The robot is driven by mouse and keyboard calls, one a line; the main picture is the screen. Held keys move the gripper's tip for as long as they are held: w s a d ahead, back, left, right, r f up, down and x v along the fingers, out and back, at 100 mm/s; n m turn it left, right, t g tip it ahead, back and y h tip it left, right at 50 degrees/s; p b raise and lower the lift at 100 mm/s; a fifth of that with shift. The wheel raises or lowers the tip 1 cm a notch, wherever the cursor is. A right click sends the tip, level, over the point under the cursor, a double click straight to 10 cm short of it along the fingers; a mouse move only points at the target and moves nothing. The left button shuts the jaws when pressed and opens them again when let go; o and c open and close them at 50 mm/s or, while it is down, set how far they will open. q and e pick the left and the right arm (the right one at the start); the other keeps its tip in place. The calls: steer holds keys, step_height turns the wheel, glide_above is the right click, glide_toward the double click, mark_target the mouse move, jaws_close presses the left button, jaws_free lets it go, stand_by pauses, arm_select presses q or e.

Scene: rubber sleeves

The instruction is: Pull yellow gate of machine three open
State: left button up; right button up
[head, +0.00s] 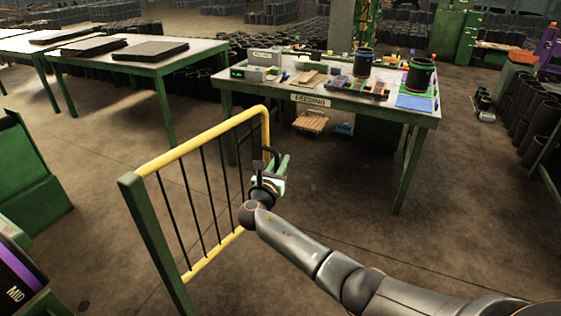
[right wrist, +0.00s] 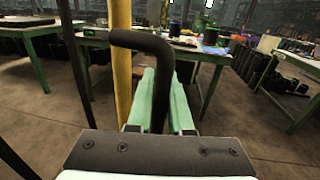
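The yellow gate (head: 190,148) has thin black bars and hangs from a green post (head: 155,240) in the head view. Its yellow end upright also shows in the right wrist view (right wrist: 122,60). A black curved handle (right wrist: 145,40) comes off that upright and bends down. My right gripper (head: 284,165) is at the handle on the gate's free end. In the right wrist view, its pale green fingers (right wrist: 164,85) lie on both sides of the handle's downward part and appear shut on it. My left gripper is not in view.
A feeding table (head: 320,97) with several parts on it stands behind the gate. Another table (head: 120,68) with dark slabs stands at the back left. Green machine parts (head: 30,185) are at the left edge.

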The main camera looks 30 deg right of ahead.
steer(key=o, duration=0.4)
steer(key=v, duration=1.2)
steer(key=shift+s+a, duration=0.15)
steer(key=shift+s, duration=0.05)
steer(key=s+a+f+m+g+y, duration=0.2)
steer(key=s+f+m+y, duration=0.3)
steer(key=f, duration=0.6)
steer(key=s+a+f+m+g+y, duration=0.1)
steer(key=s+a+f+m+y, duration=0.25)
steer(key=s+f, duration=0.5)
steer(key=s+a+f+m+y, duration=0.1)
steer(key=s+f+m+y, duration=0.2)
steer(key=s+m, duration=0.4)
steer(key=s+a+f+m+y, duration=0.1)
steer(key=s+f+m+y, duration=0.2)
steer(key=s+m, duration=0.5)
steer(key=shift+s+a+m+g+y, duration=0.25)
steer(key=shift+a+m+g+y, duration=0.1)
steer(key=shift+m, duration=0.4)
